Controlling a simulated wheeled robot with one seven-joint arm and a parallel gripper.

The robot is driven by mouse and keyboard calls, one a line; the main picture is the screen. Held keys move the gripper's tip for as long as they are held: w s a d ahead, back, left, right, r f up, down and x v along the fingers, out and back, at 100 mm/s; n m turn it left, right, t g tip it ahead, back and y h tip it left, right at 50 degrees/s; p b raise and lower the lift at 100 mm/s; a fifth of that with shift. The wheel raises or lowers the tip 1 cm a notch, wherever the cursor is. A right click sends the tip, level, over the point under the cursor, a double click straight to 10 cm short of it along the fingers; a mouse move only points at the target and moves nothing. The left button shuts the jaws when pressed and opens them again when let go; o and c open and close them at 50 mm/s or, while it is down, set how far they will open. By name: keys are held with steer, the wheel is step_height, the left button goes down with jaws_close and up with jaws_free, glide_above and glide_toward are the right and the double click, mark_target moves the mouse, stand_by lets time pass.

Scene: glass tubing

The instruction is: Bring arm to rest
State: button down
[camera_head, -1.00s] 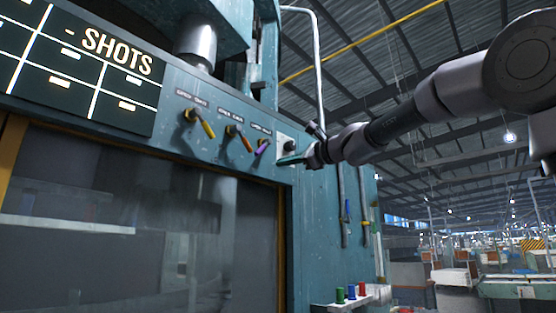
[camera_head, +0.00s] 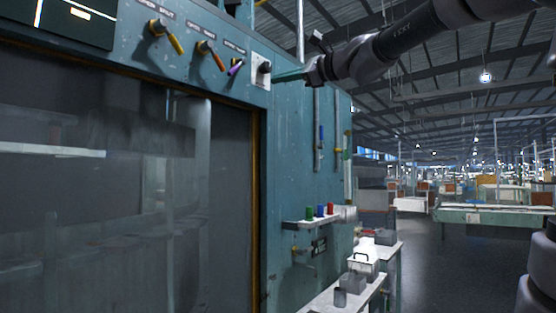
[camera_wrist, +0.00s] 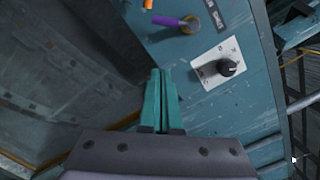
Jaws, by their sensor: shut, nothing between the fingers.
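My gripper (camera_head: 281,77) is at the end of my raised arm, which reaches in from the upper right of the head view. Its teal fingers point left toward the machine's panel, close to a black knob on a white plate (camera_head: 261,69). In the wrist view the two fingers of my gripper (camera_wrist: 161,75) lie together with nothing between them. The knob (camera_wrist: 228,67) shows to the right of the fingertips, apart from them in that picture.
Levers with yellow, orange and purple (camera_head: 236,67) handles sit left of the knob. Below is a large dark window (camera_head: 110,190). A small shelf (camera_head: 300,223) with green, red and blue pieces juts from the machine.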

steer(key=s+d+f+n+g+h, duration=0.1)
steer(key=s+d+f+n+h, duration=0.2)
steer(key=f, duration=0.9)
steer(key=s+d+f+n+g+h, duration=0.1)
steer(key=s+d+f+n+h, duration=0.3)
steer(key=s+d+f, duration=0.4)
steer(key=s+d+f+n+g+h, duration=0.1)
steer(key=s+d+f+n+h, duration=0.3)
steer(key=d+f, duration=0.7)
step_height(320, 180, down, 5)
steer(key=s+h, duration=0.1)
steer(key=s, duration=0.1)
steer(key=shift+s+d+f+g+h, duration=0.2)
steer(key=shift+s+d+g+h, duration=0.1)
steer(key=shift+d+h, duration=0.1)
